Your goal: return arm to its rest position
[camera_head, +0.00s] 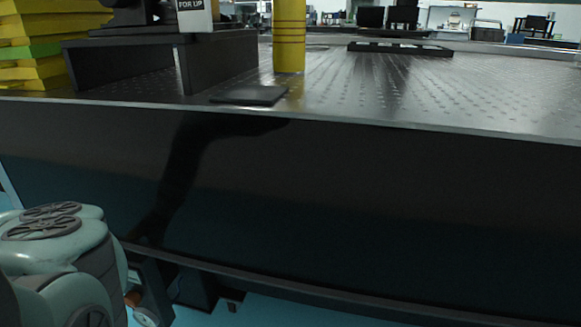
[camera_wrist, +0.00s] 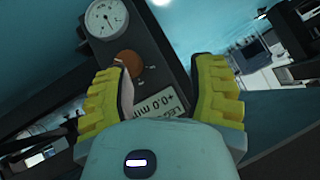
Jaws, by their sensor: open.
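My gripper (camera_wrist: 161,75) shows in the wrist view with its two yellow ribbed fingers spread wide and nothing held between them. Beyond the fingers is a dark panel (camera_wrist: 143,55) with a round white dial (camera_wrist: 107,18), an orange-brown knob (camera_wrist: 128,65) and a pale label with partly hidden lettering. I cannot tell how far the panel is from the fingertips. In the head view, part of my pale green arm is at the lower left, below the tabletop and in front of the table's dark side. The gripper itself is not clearly visible there.
The optical table (camera_head: 430,95) has a dark front face. On it stand a yellow post (camera_head: 289,38), a flat black pad (camera_head: 249,95), a black stand (camera_head: 215,62) and a yellow stack (camera_head: 32,55). A flat dark object (camera_head: 400,49) lies farther back. The tabletop's right side is mostly clear.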

